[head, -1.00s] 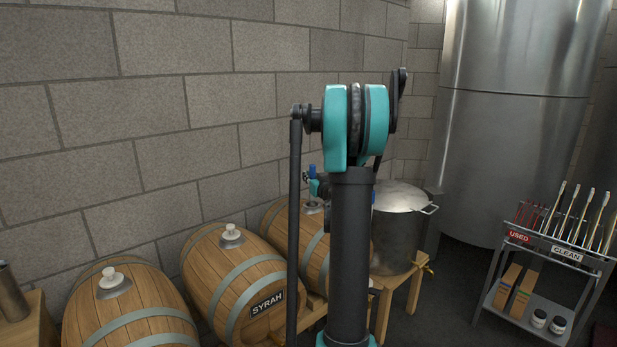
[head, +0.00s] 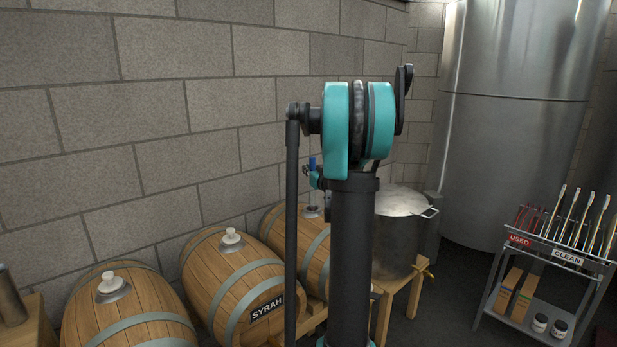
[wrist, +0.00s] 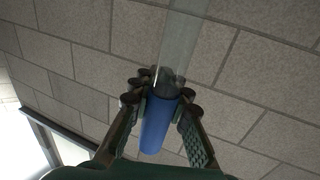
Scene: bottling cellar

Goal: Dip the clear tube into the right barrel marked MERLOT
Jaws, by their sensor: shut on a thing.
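My gripper (wrist: 163,92) is shut on the blue handle (wrist: 158,128) of the clear tube (wrist: 183,38) in the wrist view. In the head view my gripper (head: 317,179) is partly hidden behind my arm, with the blue handle upright above it. The clear tube (head: 313,197) hangs below it over the top of the right barrel (head: 284,228). Its lower end meets the dark opening there; I cannot tell how far inside it is. My arm covers part of this barrel, and no MERLOT label shows.
The SYRAH barrel (head: 207,266) and another barrel (head: 130,306) stand to the left, each with a white bung. A steel pot (head: 397,240) stands on a wooden stand at right. A rack (head: 545,248) marked USED and CLEAN holds several rods. A block wall stands behind.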

